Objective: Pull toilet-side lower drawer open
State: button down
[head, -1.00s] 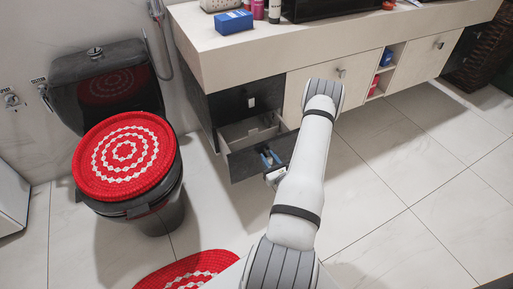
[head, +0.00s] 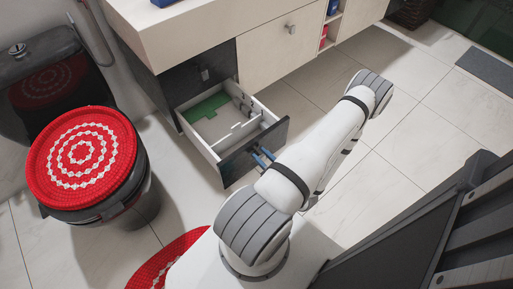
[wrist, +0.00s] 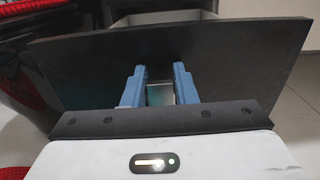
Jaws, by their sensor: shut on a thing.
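The lower drawer (head: 212,130) next to the toilet stands pulled well out below the closed dark upper drawer (head: 203,75). It has white inner walls, and a green flat item (head: 207,105) and a white divider show inside. My gripper (head: 262,155) is at the dark front of the drawer, partly hidden by my arm in the head view. In the wrist view its blue fingers (wrist: 160,86) are closed around a small pale handle (wrist: 160,94) on the dark drawer front (wrist: 225,65).
The black toilet (head: 105,205) with a red and white round cover (head: 82,158) stands left of the drawer. A red mat (head: 178,258) lies on the floor in front. A pale cabinet door (head: 280,50) is to the right. Tiled floor (head: 410,130) is clear at right.

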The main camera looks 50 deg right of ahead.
jog(key=shift+s+a, duration=0.1)
jog(key=shift+s, duration=0.3)
jog(key=c, duration=1.2)
grip_release()
jog(key=shift+o, duration=0.2)
jog(key=shift+s, duration=0.1)
jog(key=shift+s, duration=0.3)
jog(key=s+a+p, duration=0.1)
jog(key=s+p, duration=0.1)
jog(key=s, duration=0.5)
